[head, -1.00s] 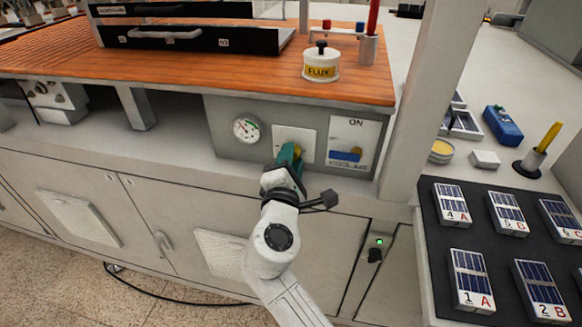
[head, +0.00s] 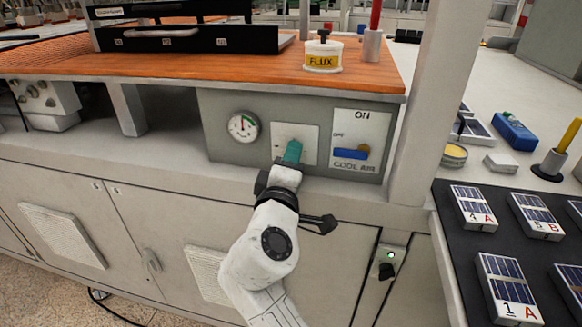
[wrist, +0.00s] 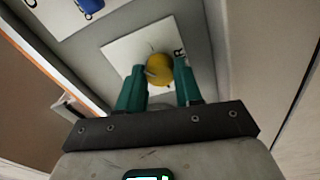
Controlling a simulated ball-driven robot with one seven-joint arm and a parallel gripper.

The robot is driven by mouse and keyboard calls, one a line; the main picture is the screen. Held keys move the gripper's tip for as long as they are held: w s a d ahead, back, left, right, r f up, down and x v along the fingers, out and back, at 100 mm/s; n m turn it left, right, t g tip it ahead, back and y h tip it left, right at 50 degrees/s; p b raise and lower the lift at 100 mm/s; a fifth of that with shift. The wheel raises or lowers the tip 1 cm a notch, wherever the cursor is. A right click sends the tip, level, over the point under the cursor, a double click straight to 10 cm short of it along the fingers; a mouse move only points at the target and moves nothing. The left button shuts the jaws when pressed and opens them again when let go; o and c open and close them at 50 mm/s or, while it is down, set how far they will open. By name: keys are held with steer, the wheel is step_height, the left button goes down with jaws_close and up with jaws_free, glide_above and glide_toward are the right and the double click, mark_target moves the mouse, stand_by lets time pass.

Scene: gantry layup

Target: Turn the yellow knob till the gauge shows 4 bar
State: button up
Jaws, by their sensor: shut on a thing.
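The yellow knob (wrist: 159,69) sits on a white plate (wrist: 115,52) on the grey panel. In the wrist view it lies between the two teal fingers of my gripper (wrist: 160,82), which are shut on it. In the head view my gripper (head: 291,152) covers the knob, so the knob is hidden there. The round gauge (head: 243,127) is on the panel to the left of the knob. It has a white dial with a green part and a needle, but its reading is too small to tell.
A blue lever (head: 350,154) marked COOL AIR is right of the knob. A flux pot (head: 323,56) stands on the wooden top above. A pale post (head: 425,110) rises to the right. A black mat (head: 455,235) with solar cells lies beyond it.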

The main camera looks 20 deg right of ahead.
steer(key=shift+f, duration=0.1)
stand_by(0.4)
steer(key=o, duration=1)
steer(key=shift+o, duration=0.2)
steer(key=v, duration=1)
steer(key=shift+s+a, duration=0.25)
steer(key=shift+s, duration=0.1)
